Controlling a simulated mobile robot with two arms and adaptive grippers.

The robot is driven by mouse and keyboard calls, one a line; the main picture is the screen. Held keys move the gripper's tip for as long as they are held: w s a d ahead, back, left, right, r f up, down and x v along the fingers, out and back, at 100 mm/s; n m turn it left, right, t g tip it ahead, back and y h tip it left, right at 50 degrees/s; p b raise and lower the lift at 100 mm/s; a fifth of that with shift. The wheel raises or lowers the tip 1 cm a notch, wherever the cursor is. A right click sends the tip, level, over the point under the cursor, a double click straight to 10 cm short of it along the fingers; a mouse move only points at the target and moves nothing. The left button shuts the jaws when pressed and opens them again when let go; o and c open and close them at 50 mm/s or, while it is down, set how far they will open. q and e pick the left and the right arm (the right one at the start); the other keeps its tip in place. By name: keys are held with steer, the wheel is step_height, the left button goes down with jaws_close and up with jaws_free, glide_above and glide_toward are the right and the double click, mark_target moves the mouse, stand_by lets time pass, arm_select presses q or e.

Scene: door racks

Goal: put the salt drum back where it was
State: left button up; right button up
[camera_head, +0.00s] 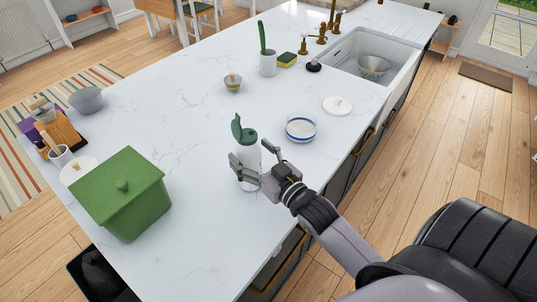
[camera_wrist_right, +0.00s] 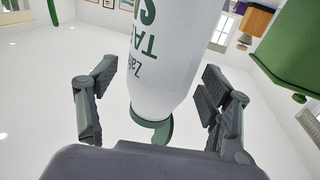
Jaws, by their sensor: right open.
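The salt drum (camera_head: 247,150) is a white cylinder with a green lid flap raised at its top. It stands upright on the white marble counter. My right gripper (camera_head: 252,160) is open around it, with one finger on each side. In the right wrist view the drum (camera_wrist_right: 165,60) shows green lettering and lies between the spread fingers, with a gap on both sides. Part of the drum is hidden behind the fingers in the head view. My left gripper is in no view.
A green lidded box (camera_head: 120,190) stands to the left on the counter (camera_head: 165,120). A blue-rimmed bowl (camera_head: 301,127) and a white lid (camera_head: 337,105) lie to the right. A small bowl (camera_head: 233,83), a cup (camera_head: 267,64) and a sink (camera_head: 372,60) are farther back.

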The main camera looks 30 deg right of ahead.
steer(key=s+d+b, duration=0.1)
steer(key=s+b, duration=0.1)
steer(key=s, duration=0.8)
steer(key=shift+s, duration=0.25)
